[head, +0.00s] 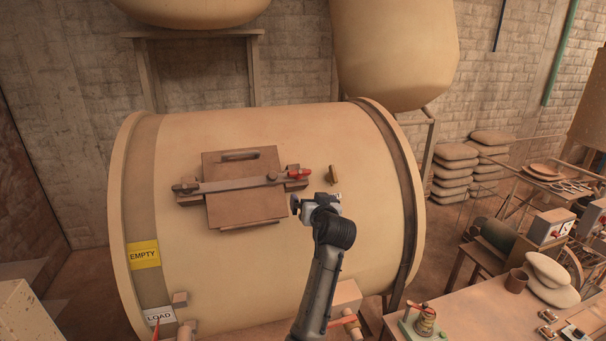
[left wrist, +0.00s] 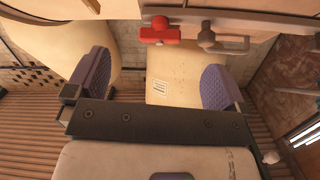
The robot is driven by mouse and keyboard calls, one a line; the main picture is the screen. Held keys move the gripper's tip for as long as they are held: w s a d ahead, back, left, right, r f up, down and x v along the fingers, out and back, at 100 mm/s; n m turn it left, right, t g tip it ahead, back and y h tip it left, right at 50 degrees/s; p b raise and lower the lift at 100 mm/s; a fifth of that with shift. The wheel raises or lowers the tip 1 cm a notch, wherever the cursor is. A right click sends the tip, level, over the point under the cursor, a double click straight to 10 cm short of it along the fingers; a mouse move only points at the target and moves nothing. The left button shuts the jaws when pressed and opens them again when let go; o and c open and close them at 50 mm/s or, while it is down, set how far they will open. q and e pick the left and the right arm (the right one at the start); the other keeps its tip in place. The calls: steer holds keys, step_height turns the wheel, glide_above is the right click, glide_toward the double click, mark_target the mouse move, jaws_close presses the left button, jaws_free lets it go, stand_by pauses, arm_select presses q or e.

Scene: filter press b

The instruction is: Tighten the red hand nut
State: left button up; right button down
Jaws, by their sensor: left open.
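The red hand nut (head: 304,172) sits at the right end of a metal bar (head: 235,184) lying across a brown square hatch cover (head: 245,212) on a large cream drum. In the left wrist view the red nut (left wrist: 160,31) shows at the top, beyond the fingertips and sideways between them. My left gripper (head: 296,205) is just below and apart from the nut; its purple-padded fingers (left wrist: 155,72) are spread with nothing between them. Part of the gripper is hidden by its own wrist. My right gripper is in neither view.
The drum (head: 365,210) has raised end rims and fills the middle. A small brass-coloured fitting (head: 333,174) juts from it right of the nut. A yellow EMPTY plate (head: 143,254) is at left. A cluttered workbench (head: 480,310) stands at lower right.

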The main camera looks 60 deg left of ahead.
mark_target(300, 174)
arm_select(q)
steer(key=shift+n+y, duration=0.7)
steer(key=shift+n, duration=0.2)
steer(key=r+p+x, duration=0.1)
steer(key=x, duration=0.3)
steer(key=p+x, duration=0.2)
steer(key=x, duration=0.2)
steer(key=r+p+x, duration=0.1)
steer(key=p+x, duration=0.1)
steer(key=x, duration=0.1)
steer(key=shift+w+a+r, duration=0.25)
steer(key=shift+a+r, duration=0.05)
steer(key=shift+a, duration=0.05)
steer(key=shift+p+x, duration=0.3)
steer(key=shift+x, duration=0.7)
steer(key=shift+f, duration=0.1)
steer(key=shift+c, duration=0.5)
steer(key=c, duration=0.7)
